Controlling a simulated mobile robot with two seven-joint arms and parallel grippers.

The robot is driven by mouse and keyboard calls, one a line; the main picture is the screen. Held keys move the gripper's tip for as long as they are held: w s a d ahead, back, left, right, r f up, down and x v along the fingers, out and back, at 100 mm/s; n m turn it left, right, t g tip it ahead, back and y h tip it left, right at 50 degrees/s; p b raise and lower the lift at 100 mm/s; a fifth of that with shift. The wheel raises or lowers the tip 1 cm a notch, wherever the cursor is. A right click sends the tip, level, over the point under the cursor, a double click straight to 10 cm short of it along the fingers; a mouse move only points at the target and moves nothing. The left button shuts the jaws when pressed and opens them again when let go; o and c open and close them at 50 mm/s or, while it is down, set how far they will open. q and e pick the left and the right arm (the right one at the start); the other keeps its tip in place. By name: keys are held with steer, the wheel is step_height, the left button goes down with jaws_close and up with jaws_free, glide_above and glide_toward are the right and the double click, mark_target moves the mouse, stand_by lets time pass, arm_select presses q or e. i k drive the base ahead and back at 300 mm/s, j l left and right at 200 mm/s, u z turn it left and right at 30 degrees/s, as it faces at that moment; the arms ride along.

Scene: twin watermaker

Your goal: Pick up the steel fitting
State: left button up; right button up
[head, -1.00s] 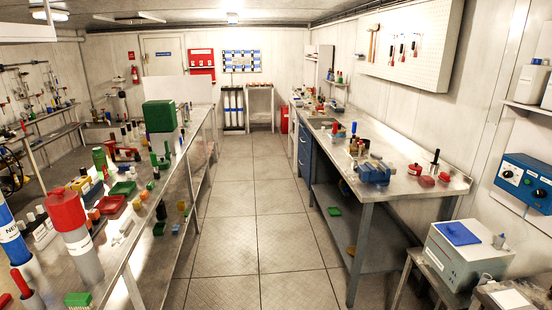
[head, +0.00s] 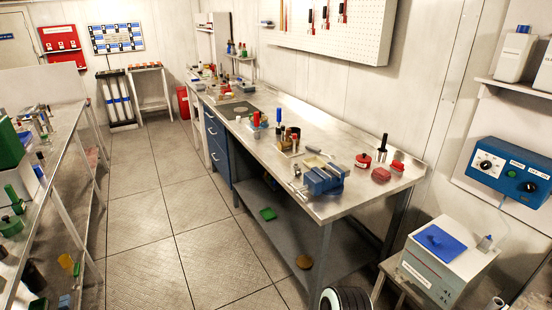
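I cannot make out a steel fitting for sure at this distance. Several small items stand on the steel-topped workbench (head: 240,135) at the right. They include a blue vise (head: 323,180) near the front edge, with small grey metal parts around it too small to tell apart. Neither of my grippers is in view. A rounded black and white part shows at the bottom edge, and I cannot tell what it is.
Red items (head: 381,174) and a dark upright tool (head: 382,147) stand at the bench's near end. A grey box with a blue lid (head: 433,240) stands at the lower right. A cluttered shelf bench (head: 62,150) is at the left. The tiled aisle (head: 165,215) between is clear.

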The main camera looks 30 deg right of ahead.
mark_target(295, 171)
steer(key=i+z, duration=0.25)
steer(key=i, duration=0.2)
steer(key=i+j+z, duration=0.25)
steer(key=i, duration=0.2)
steer(key=i+j+z, duration=0.25)
steer(key=i, duration=0.2)
steer(key=i+j+z, duration=0.15)
steer(key=z, duration=0.2)
steer(key=i+j+z, duration=0.55)
steer(key=z, duration=0.15)
